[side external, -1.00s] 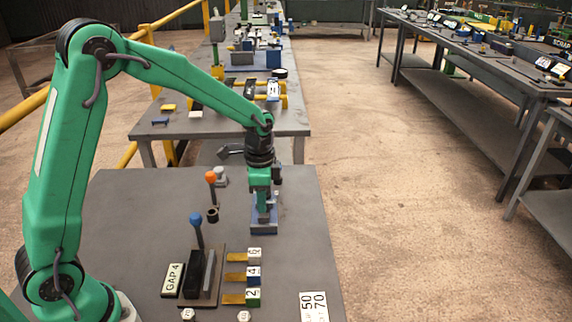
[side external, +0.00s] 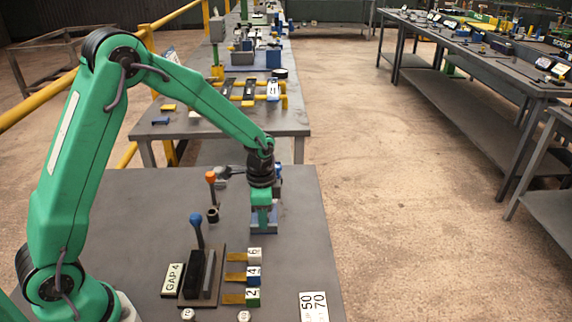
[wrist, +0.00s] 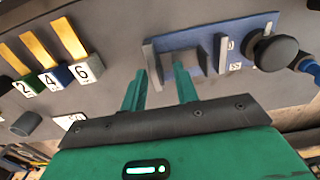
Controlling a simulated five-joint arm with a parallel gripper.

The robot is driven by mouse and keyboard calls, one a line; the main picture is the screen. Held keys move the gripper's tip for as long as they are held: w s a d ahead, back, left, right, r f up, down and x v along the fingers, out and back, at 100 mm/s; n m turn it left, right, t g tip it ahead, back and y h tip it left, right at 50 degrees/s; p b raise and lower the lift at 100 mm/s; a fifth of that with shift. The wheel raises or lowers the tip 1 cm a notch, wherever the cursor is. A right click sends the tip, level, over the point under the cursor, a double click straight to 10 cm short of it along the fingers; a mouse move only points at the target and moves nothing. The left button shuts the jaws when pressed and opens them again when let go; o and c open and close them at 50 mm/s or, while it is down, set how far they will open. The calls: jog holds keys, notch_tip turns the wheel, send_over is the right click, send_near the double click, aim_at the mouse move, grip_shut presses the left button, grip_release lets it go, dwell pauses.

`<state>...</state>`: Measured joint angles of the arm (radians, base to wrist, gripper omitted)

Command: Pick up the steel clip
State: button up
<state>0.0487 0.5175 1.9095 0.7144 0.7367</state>
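A grey steel piece that looks like the steel clip (wrist: 152,66) stands on a blue plate (wrist: 240,34) in the wrist view. It shows two upright grey arms with a darker part between them. My gripper (wrist: 157,82) is open, its two green fingers apart. The fingers appear to straddle the left grey arm; I cannot tell whether they touch it. In the side view my gripper (side external: 263,216) is low over the blue plate (side external: 263,230) and hides most of the clip.
A black knob (wrist: 279,53) stands at the plate's right. Numbered blocks 2 (side external: 253,296), 4 (side external: 253,274) and 6 (side external: 254,255), a blue-knobbed lever (side external: 196,219) and an orange-knobbed lever (side external: 211,178) stand nearby. The bench's right side is mostly clear.

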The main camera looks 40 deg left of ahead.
grip_shut()
jog(key=shift+r, duration=0.2)
jog(key=shift+r, duration=0.25)
notch_tip(320, 180, up, 3)
jog(key=s+d+r, duration=0.6)
jog(key=d+r, duration=0.1)
jog(key=d, duration=0.2)
jog(key=shift+s+d, duration=0.25)
jog(key=shift+d, duration=0.15)
jog(key=shift+r, duration=0.1)
